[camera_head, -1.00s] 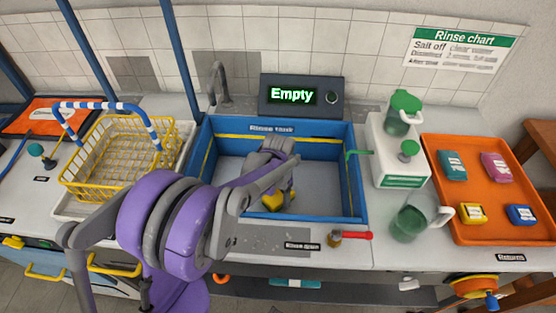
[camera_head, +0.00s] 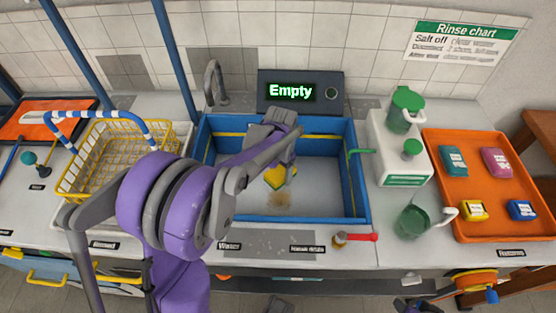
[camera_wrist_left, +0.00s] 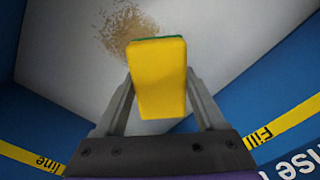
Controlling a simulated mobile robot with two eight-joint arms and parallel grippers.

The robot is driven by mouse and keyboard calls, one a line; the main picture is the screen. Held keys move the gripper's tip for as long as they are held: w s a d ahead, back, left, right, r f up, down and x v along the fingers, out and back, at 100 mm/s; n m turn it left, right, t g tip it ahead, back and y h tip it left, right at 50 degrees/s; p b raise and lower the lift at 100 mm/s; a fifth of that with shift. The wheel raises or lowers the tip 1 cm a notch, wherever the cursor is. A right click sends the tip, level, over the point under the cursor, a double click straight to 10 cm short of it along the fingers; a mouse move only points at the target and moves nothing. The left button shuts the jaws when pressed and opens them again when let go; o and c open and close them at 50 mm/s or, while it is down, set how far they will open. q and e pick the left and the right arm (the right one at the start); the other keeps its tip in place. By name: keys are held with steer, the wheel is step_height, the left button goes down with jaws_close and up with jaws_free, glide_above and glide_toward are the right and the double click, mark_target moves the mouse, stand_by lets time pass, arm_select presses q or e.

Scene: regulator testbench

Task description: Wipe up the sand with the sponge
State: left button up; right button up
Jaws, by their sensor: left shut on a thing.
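A yellow sponge (camera_head: 277,179) with a thin green layer is held in my left gripper (camera_head: 285,160) inside the blue rinse tank (camera_head: 362,190). In the left wrist view the sponge (camera_wrist_left: 159,78) sits between the two fingers of the left gripper (camera_wrist_left: 160,100), which is shut on it. The sand (camera_wrist_left: 125,30) also shows beyond the sponge in the left wrist view. Whether the sponge touches the floor cannot be told. My right gripper is not clearly seen.
A faucet (camera_head: 213,85) and an "Empty" display (camera_head: 300,92) stand behind the tank. A yellow wire basket (camera_head: 95,165) is at left. A white box with a green jug (camera_head: 404,108) and an orange tray (camera_head: 440,145) are at right. A red-handled valve (camera_head: 358,238) is in front.

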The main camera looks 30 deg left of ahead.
arm_select(q)
steer(key=shift+w+r+p, duration=0.15)
steer(key=shift+r+p, duration=0.35)
steer(key=shift+r, duration=0.35)
steer(key=shift+r+p, duration=0.8)
steer(key=shift+r, duration=0.4)
